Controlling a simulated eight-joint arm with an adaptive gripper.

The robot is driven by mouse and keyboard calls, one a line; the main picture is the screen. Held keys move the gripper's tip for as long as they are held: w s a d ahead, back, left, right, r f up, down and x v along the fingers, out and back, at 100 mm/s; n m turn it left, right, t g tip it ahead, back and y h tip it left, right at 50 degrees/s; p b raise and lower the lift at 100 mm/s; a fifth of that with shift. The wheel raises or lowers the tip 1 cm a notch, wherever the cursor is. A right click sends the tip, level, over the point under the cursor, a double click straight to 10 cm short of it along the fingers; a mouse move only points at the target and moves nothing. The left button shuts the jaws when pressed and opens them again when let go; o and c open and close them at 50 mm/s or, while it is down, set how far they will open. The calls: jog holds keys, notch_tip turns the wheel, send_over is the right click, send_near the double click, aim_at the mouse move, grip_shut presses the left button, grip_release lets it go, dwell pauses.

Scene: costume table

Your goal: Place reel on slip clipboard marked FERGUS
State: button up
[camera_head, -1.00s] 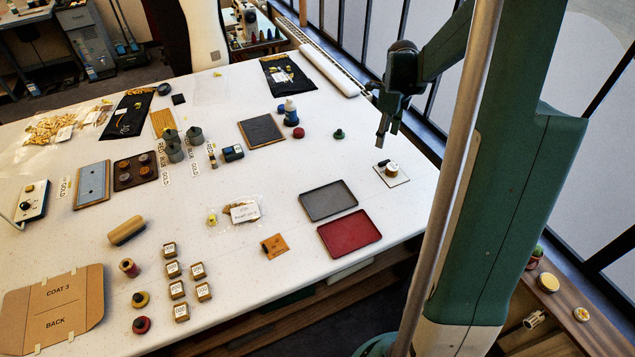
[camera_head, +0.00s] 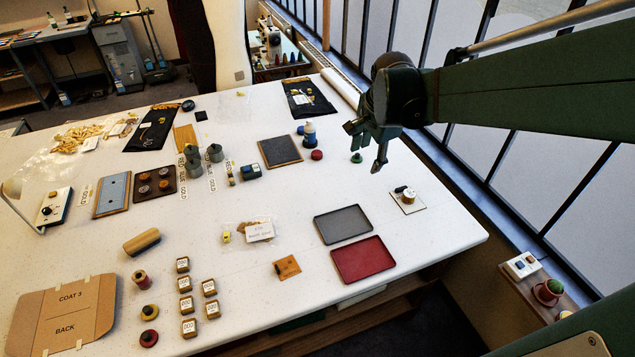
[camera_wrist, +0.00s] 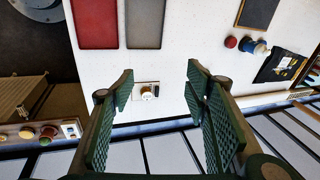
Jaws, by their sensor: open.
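A wooden reel-like cylinder with a pale top (camera_head: 408,194) stands on a small pale square board (camera_head: 419,208) near the table's right edge, beside a small dark piece. The cylinder also shows in the wrist view (camera_wrist: 147,93), ahead between my fingers. A spool wound with reddish thread (camera_head: 140,280) stands at the front left; I cannot tell which of the two is the task's reel. No FERGUS marking is legible, so I cannot identify the clipboard. My gripper (camera_head: 366,146) is open and empty above the table's right side; its spread fingers (camera_wrist: 160,78) show in the wrist view.
A grey tray (camera_head: 343,226) and a red tray (camera_head: 363,260) lie left of the pale board. Window bars line the right side.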

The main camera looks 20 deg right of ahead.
jog(key=s+a+r+n+t+y, duration=0.1)
jog(key=s+a+r+n+t, duration=0.2)
jog(key=s+a+n, duration=1.4)
jog(key=shift+a+t, duration=0.4)
jog(key=shift+a, duration=0.25)
